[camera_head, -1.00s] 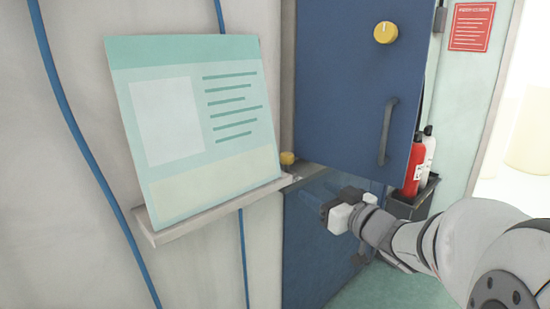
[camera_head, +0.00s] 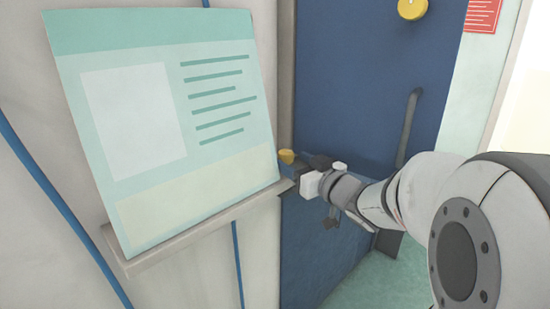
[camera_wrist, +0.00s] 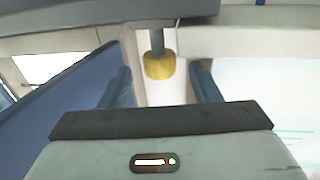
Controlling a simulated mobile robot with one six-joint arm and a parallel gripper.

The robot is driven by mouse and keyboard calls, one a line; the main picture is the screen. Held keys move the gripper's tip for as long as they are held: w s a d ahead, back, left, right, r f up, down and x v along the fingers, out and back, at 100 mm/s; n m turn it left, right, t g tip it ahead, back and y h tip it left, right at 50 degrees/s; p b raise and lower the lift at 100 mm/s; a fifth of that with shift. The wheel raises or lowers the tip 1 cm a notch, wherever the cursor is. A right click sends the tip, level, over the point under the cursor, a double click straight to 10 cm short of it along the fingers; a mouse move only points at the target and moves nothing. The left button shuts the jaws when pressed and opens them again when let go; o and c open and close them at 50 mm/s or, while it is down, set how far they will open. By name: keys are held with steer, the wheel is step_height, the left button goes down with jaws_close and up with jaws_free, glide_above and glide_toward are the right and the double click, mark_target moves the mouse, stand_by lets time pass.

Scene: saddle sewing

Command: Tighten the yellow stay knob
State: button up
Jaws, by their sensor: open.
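The yellow stay knob (camera_head: 286,157) sits at the right end of the shelf ledge, beside the blue door. In the wrist view the yellow knob (camera_wrist: 159,66) is on a grey stem, ahead of my gripper and between the lines of its two blue fingers. My gripper (camera_wrist: 163,84) is open and empty, with a gap to the knob on both sides. In the head view my gripper (camera_head: 299,171) is close to the knob, just below and to its right. Its fingertips are hard to make out there.
A teal and cream board (camera_head: 165,120) leans on the ledge (camera_head: 185,237) left of the knob. The blue door (camera_head: 365,80) has another yellow knob (camera_head: 412,9) and a grey handle (camera_head: 408,128). Blue cables (camera_head: 60,205) run down the wall.

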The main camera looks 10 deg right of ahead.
steer(key=shift+x, duration=1.4)
steer(key=shift+c, duration=0.4)
